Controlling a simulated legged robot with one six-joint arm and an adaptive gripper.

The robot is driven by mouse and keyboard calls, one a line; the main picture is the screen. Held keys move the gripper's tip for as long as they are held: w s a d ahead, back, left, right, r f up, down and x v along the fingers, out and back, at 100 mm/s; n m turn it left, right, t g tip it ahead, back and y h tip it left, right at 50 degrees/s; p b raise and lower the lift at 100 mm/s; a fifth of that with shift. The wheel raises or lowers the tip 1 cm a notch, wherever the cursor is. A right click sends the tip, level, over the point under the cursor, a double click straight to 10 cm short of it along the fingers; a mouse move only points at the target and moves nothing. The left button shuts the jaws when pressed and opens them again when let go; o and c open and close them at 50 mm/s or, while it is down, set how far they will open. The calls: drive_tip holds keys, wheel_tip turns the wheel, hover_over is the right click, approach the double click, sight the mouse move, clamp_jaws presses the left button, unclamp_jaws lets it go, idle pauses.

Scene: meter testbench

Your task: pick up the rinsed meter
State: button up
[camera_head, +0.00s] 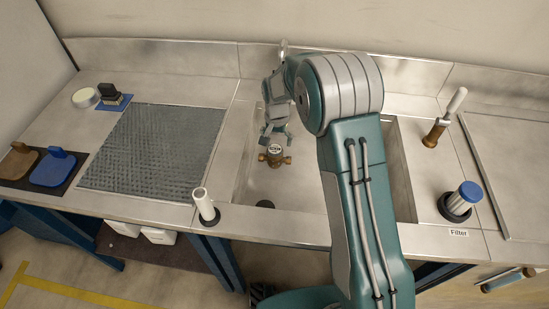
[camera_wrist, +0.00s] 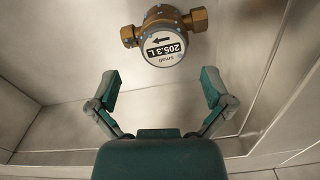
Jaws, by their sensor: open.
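The meter (camera_head: 275,151) is a brass body with a white round dial, lying in the metal sink basin (camera_head: 300,185). In the wrist view the meter (camera_wrist: 164,36) lies dial up, reading 205.3 L with an arrow, its two threaded ends pointing left and right. Small bluish specks show around its rim. My gripper (camera_head: 277,130) is over the basin, close to the meter in the head view. In the wrist view my gripper (camera_wrist: 160,88) has its two fingers spread wide, with nothing between them, and the meter lies beyond the fingertips.
The basin's walls surround the meter. A dark drain (camera_head: 265,205) is in the basin floor. A white cylinder (camera_head: 204,205) stands at the front edge, left of the basin. A grey ribbed mat (camera_head: 150,150) lies at left.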

sight(275, 148)
drive_tip(key=f, duration=0.5)
drive_tip(key=shift+a+f, duration=0.15)
drive_tip(key=shift+a, duration=0.25)
drive_tip(key=shift+d, duration=0.15)
drive_tip(key=c, duration=1.2)
